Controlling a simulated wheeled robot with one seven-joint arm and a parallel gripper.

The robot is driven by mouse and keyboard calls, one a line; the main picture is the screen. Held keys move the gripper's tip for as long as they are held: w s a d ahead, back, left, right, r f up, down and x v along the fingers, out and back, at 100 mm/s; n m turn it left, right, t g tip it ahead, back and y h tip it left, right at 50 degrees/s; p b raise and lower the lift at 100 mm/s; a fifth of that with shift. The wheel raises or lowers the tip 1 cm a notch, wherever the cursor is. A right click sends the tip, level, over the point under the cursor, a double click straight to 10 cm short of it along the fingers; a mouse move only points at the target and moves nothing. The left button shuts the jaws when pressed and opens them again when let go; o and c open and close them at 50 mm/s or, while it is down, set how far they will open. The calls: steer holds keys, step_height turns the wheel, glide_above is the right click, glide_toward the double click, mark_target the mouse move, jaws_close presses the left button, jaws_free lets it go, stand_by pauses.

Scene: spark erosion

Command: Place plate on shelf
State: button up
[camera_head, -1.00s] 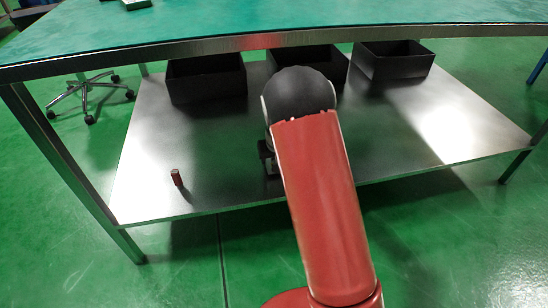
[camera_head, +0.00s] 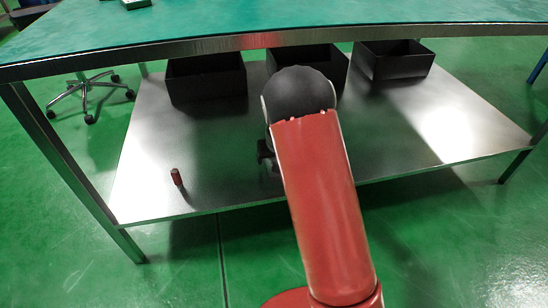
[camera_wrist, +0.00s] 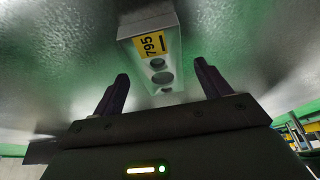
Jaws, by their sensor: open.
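A pale grey metal piece (camera_wrist: 158,50) with a yellow label reading 795 and two round holes is on a shiny metal surface in the wrist view; it is the likeliest plate. My gripper (camera_wrist: 161,78) is open, with its two dark fingers apart and the near end of the piece between their tips. I cannot tell whether the fingers touch it. In the head view my arm hides the piece, and only a dark bit of my gripper (camera_head: 266,152) shows beside the arm, over the lower metal shelf (camera_head: 140,185) of the bench.
Three black bins (camera_head: 205,80) stand along the back of the lower shelf. A small red-brown cylinder (camera_head: 177,177) stands at its front left. The green bench top (camera_head: 250,22) hangs over the shelf. A wheeled chair base (camera_head: 88,98) is behind on the left.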

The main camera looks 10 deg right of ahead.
steer(key=s+r+y+p, duration=0.1)
steer(key=s+r, duration=0.5)
steer(key=r, duration=0.4)
steer(key=s+r+p, duration=0.1)
steer(key=s+r, duration=0.5)
steer(key=r, duration=0.4)
steer(key=s+r, duration=0.4)
steer(key=s, duration=0.8)
steer(key=s+r+t+h, duration=0.1)
steer(key=s+r, duration=0.3)
steer(key=s, duration=0.9)
steer(key=shift+a, duration=0.3)
steer(key=shift+r, duration=0.1)
